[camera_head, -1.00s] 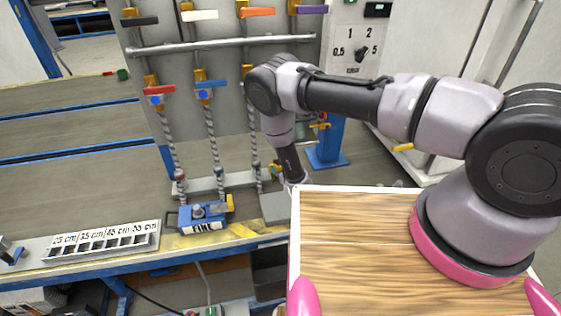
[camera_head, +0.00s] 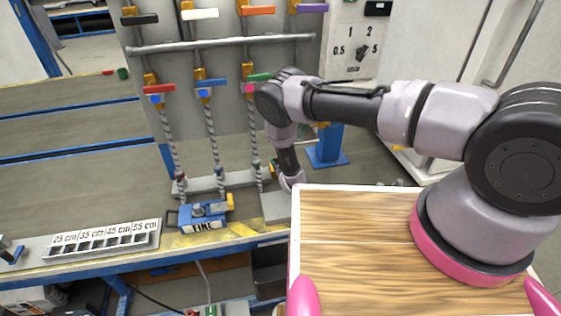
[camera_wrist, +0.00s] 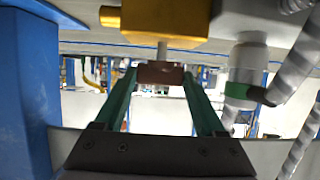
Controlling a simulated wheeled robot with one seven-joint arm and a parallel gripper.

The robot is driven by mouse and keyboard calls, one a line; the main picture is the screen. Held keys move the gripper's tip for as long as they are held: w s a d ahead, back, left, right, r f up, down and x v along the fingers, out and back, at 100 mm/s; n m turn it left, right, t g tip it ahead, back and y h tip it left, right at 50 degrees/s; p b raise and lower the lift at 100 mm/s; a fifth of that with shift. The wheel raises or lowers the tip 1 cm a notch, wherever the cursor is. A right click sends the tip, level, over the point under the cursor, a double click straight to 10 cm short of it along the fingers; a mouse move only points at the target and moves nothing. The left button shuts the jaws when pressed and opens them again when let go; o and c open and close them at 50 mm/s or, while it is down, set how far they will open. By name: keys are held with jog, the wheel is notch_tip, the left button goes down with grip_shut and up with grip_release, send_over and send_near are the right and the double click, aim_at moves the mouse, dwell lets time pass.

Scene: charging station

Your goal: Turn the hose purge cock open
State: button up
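The hose purge cock shows in the wrist view as a yellow body (camera_wrist: 165,18) with a thin grey stem and a flat brown handle (camera_wrist: 160,74). My gripper (camera_wrist: 160,80) has its two green fingers spread wide, one on each side of the brown handle. The handle spans most of the gap at the fingertips; I cannot tell whether either finger touches it. In the head view my gripper is hidden behind the wooden board and my arm.
A blue post (camera_wrist: 28,80) stands close at the left of the wrist view. A ribbed hose (camera_wrist: 300,60) with a green-banded fitting (camera_wrist: 244,80) is close on the right. In the head view, a blue tool (camera_head: 203,215) and a labelled tray (camera_head: 105,240) sit on the bench.

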jog(key=shift+c, duration=0.8)
jog(key=shift+w+d+n+g+y, duration=0.1)
jog(key=shift+d+n+g+y, duration=0.1)
jog(key=shift+n+y, duration=0.35)
jog(key=shift+d+n+g+y, duration=0.15)
jog(key=shift+n+g+y, duration=0.05)
jog(key=shift+n+y, duration=0.3)
jog(key=n+g+y, duration=0.2)
jog(key=n+y, duration=0.1)
jog(key=n+g+y, duration=0.1)
jog(key=shift+w+d, duration=0.3)
jog(key=shift+w, duration=0.05)
jog(key=n+g, duration=0.1)
jog(key=n+g+y, duration=0.2)
jog(key=n, duration=0.1)
jog(key=shift+w+d+g+y, duration=0.1)
jog(key=shift+w+g+y, duration=0.15)
jog(key=shift+g, duration=0.05)
jog(key=n+g, duration=0.1)
jog(key=g, duration=0.1)
jog(key=n+g, duration=0.1)
jog(key=n, duration=0.1)
jog(key=n+g+y, duration=0.1)
jog(key=g, duration=0.1)
jog(key=shift+w+n+g, duration=0.3)
jog(key=shift+n, duration=0.05)
jog(key=o, duration=1.3)
